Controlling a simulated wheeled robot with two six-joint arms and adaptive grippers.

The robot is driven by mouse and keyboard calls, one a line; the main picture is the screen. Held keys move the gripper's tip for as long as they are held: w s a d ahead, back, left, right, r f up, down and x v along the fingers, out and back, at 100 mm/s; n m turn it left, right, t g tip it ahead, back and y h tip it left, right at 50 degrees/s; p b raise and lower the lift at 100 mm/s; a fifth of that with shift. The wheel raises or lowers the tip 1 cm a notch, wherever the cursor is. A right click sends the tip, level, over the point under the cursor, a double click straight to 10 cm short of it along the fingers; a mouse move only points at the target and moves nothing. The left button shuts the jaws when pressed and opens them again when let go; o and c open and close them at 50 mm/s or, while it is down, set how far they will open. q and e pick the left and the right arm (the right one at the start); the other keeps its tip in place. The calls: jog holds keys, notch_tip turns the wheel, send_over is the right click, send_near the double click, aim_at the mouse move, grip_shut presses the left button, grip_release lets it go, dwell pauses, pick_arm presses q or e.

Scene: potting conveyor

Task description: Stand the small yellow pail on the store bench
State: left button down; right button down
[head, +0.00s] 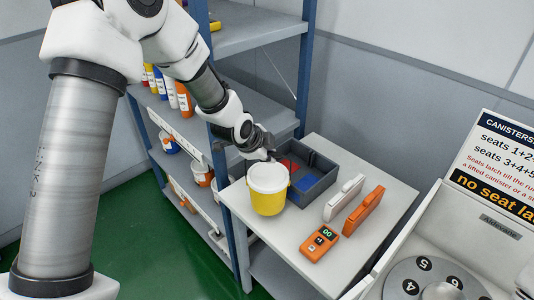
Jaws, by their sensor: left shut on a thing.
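The small yellow pail (269,201) has a white top and is upright at the front left part of the light-topped bench (385,203). My left gripper (264,156) reaches down from the upper left and is shut on the pail at its far upper side. The fingertips are partly hidden behind the pail's top. I cannot tell whether the pail's base touches the bench top or hangs just above it. My right gripper is not in view.
A dark grey tray (318,182) with red and blue compartments lies behind the pail. An orange handheld device (319,243), a white case (344,198) and an orange case (364,211) are to the right. Blue-framed shelves (258,98) with bottles stand behind. A numbered turntable (436,279) is lower right.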

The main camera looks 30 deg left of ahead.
aim_at(266, 169)
pick_arm(q)
jog(key=shift+w+a+r+p, duration=0.1)
jog(key=shift+w+a+p, duration=0.35)
jog(key=shift+w+a, duration=0.45)
jog(key=shift+w+f, duration=0.2)
notch_tip(266, 169, down, 3)
jog(key=shift+p, duration=0.95)
jog(key=shift+f, duration=0.2)
jog(key=c, duration=1.6)
grip_release()
jog(key=shift+f, duration=0.15)
jog(key=o, duration=0.4)
jog(key=shift+s, duration=0.1)
